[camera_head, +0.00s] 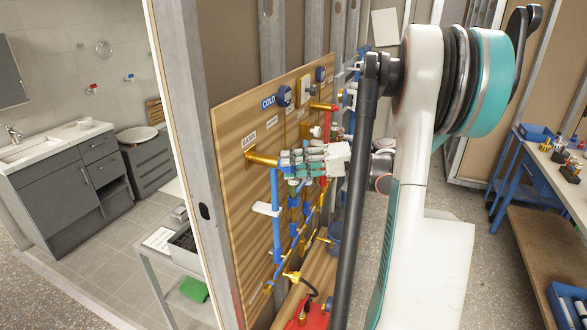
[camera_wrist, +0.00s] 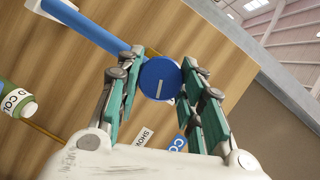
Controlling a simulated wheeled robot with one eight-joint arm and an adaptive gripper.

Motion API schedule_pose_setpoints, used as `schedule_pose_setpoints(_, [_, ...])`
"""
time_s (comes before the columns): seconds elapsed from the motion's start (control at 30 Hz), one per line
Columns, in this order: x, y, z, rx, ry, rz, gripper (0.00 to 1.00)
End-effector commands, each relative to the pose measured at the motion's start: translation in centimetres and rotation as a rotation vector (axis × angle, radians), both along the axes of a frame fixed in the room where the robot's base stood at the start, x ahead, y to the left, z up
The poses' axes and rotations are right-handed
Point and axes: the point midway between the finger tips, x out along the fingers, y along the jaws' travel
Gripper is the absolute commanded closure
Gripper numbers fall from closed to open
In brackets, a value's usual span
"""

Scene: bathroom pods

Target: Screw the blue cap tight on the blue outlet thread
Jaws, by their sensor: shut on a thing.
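My gripper (camera_head: 286,162) is at the board's left outlet, by the BASIN label, with its fingers pointing at the board. In the wrist view my gripper (camera_wrist: 163,66) is shut on the round blue cap (camera_wrist: 158,78), one finger on each side. The cap's face with a pale line mark is towards the camera. The outlet thread is hidden behind the cap and fingers. A brass fitting (camera_head: 261,160) shows just left of the fingertips. A blue pipe (camera_head: 276,215) hangs below it; the blue pipe (camera_wrist: 88,24) also shows beside the cap in the wrist view.
The wooden board (camera_head: 240,125) carries a COLD sign (camera_head: 268,102), several pipes and brass fittings close to my gripper. A metal stud frame (camera_head: 195,150) stands left of it. A red thing (camera_head: 307,315) lies below. A workbench (camera_head: 562,170) stands at right.

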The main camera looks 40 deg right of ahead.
Motion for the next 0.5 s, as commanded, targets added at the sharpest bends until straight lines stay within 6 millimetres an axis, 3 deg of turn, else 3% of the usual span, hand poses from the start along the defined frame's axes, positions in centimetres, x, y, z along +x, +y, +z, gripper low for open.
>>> schedule_pose_setpoints(0.5, [0.01, -0.02, -0.29, 0.066, 0.029, -0.001, 0.91])
